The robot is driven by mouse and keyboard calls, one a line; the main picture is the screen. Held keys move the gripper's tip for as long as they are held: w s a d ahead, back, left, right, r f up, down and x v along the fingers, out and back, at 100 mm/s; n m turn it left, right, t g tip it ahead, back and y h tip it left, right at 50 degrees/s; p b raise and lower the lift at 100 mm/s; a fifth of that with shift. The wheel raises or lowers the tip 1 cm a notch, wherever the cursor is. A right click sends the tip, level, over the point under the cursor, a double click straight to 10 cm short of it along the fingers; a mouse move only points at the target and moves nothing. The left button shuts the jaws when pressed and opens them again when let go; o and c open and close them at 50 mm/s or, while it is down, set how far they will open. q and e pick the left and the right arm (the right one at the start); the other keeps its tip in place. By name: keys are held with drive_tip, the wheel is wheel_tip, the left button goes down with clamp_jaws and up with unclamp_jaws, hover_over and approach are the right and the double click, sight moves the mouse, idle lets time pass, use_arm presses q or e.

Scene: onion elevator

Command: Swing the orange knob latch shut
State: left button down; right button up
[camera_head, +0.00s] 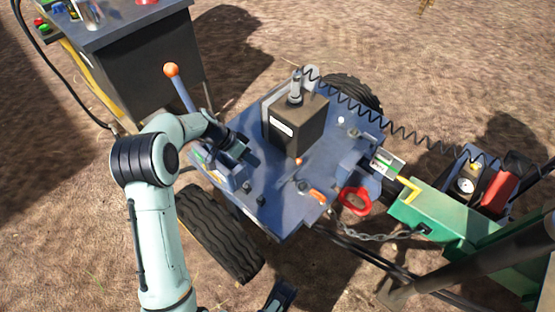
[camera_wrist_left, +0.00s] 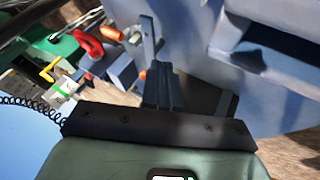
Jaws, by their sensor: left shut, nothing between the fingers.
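An orange ball knob (camera_head: 171,69) sits on top of a blue-grey lever at the left edge of the blue trailer deck (camera_head: 240,205). A small orange knob (camera_head: 298,160) stands on the deck, and an orange grip (camera_head: 317,195) lies near its front right edge. I cannot tell for certain which is the latch. My left gripper (camera_head: 247,158) is low over the deck's left part, below and right of the lever. In the left wrist view its fingers (camera_wrist_left: 158,68) are together and empty, beside an upright grey bar (camera_wrist_left: 148,38). Contact with the bar is unclear.
A dark box (camera_head: 297,120) with a coiled cable stands on the deck. A red ring (camera_head: 355,200) and a green hitch frame (camera_head: 440,215) are at the right. A dark cabinet (camera_head: 140,70) stands behind. A dark part at the bottom edge is unclear.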

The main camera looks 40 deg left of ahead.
sight(288, 173)
use_arm(q)
drive_tip(key=b+x, duration=0.2)
drive_tip(key=x, duration=0.6)
drive_tip(key=shift+w+d+f, duration=0.15)
drive_tip(key=shift+d+f, duration=0.05)
drive_tip(key=shift+f, duration=0.1)
drive_tip(key=shift+w+d+f, duration=0.2)
drive_tip(key=shift+d+f, duration=0.1)
drive_tip(key=shift+f, duration=0.15)
use_arm(e)
drive_tip(key=shift+g, duration=0.5)
drive_tip(key=s+f, duration=0.1)
drive_tip(key=f, duration=0.1)
drive_tip(key=s+d+f, duration=0.1)
drive_tip(key=shift+s+f, duration=0.2)
drive_tip(key=shift+f, duration=0.2)
